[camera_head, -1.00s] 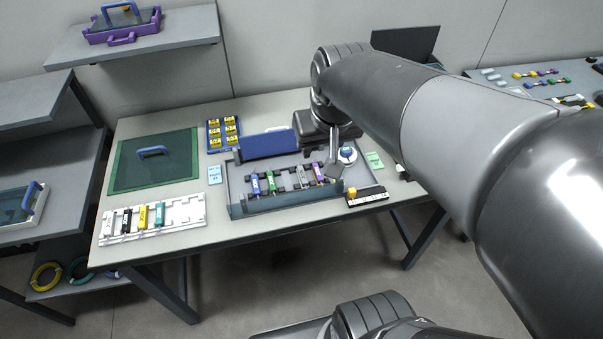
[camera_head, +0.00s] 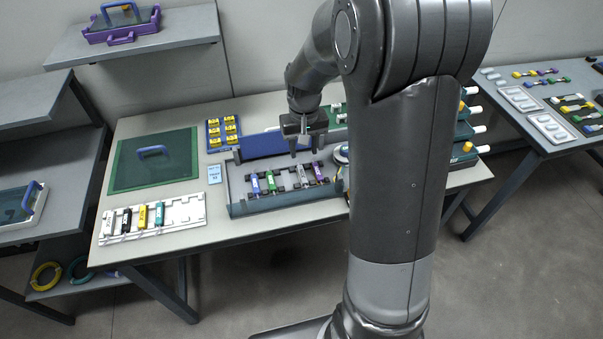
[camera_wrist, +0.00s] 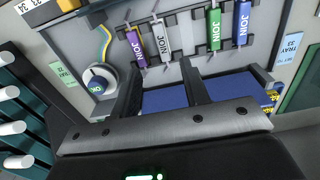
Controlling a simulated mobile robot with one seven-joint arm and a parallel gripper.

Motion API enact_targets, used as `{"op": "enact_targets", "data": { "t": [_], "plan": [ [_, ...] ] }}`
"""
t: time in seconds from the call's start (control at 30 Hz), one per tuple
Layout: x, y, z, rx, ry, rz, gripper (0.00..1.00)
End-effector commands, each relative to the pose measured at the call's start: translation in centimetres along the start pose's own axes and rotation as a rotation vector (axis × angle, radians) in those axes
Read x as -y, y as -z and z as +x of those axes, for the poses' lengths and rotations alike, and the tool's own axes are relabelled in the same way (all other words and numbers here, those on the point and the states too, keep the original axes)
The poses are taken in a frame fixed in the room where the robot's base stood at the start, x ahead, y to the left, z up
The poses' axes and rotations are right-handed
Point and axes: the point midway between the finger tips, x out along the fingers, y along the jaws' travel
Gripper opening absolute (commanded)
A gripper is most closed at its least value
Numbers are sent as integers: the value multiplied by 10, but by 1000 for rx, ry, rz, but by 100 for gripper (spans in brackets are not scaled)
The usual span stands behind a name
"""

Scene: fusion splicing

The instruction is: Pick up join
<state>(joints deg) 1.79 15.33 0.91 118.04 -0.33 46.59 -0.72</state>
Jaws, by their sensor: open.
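Several labelled "JOIN" pieces sit in a row in dark holders inside the grey tray (camera_head: 238,207) in the head view: a blue join (camera_head: 255,184), a green join (camera_head: 271,181), a white join (camera_head: 303,176) and a purple join (camera_head: 318,172). In the wrist view the purple join (camera_wrist: 136,48), white join (camera_wrist: 163,42), green join (camera_wrist: 214,29) and blue join (camera_wrist: 242,24) show along the top. My gripper (camera_head: 303,153) is over the tray's back part, fingers pointing down, open and empty (camera_wrist: 158,90), apart from the joins.
A white rack (camera_head: 184,213) with several coloured pieces is at the front left. A blue tray of yellow blocks (camera_head: 229,121) stands at the back.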

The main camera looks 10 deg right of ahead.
Motion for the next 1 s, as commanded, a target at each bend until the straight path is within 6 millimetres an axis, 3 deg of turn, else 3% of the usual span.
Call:
{"op": "enact_targets", "data": {
  "t": [0.3,0.47,0.8,1.0],
  "plan": [
    [0,0,46,4,0,0,42],
    [1,1,56,2,0,0,42],
    [3,8,97,2,0,0,42],
    [2,8,102,-1,0,0,42]
  ]
}}
